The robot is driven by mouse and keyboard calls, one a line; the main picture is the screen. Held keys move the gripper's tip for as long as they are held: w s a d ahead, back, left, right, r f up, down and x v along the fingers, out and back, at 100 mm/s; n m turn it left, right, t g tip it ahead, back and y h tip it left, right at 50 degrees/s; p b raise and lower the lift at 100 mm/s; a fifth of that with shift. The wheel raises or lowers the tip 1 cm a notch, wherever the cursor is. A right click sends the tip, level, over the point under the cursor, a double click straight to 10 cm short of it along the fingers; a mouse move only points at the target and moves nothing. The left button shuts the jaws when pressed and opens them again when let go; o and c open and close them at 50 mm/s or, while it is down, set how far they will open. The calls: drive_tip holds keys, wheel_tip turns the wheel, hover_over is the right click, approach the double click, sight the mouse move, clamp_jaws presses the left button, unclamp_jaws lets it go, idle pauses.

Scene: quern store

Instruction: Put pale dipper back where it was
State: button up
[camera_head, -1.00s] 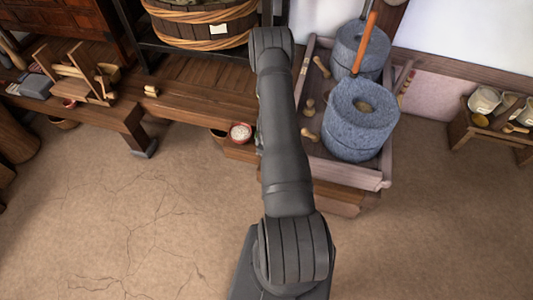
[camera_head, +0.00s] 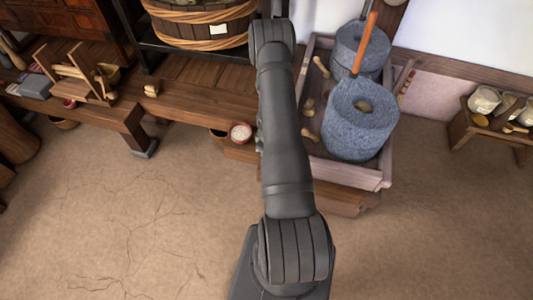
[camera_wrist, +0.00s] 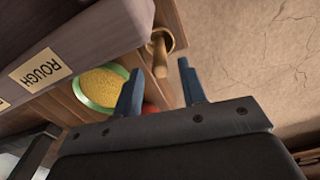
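Just beyond the fingertips is a pale wooden handle (camera_wrist: 160,60) at a round, dark-rimmed wooden piece; this may be the pale dipper, but I cannot tell for sure. A green-rimmed bowl of yellow grain (camera_wrist: 102,86) is left of the fingers. A red thing (camera_wrist: 149,108) is partly hidden behind the gripper. In the head view my own arm hides the gripper and what lies below it.
A wooden tray (camera_head: 370,176) holds a grey stone quern (camera_head: 360,140), another stone behind it (camera_head: 352,45) and small pale wooden tools (camera_head: 309,136). A label reading ROUGH (camera_wrist: 40,72) is on a ledge. The front floor is clear.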

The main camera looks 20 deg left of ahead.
wheel_tip(320, 180, up, 10)
idle(0.4)
drive_tip(key=shift+f, duration=0.15)
wheel_tip(320, 180, down, 12)
drive_tip(key=shift+f, duration=0.15)
idle(0.7)
drive_tip(key=shift+r, duration=0.2)
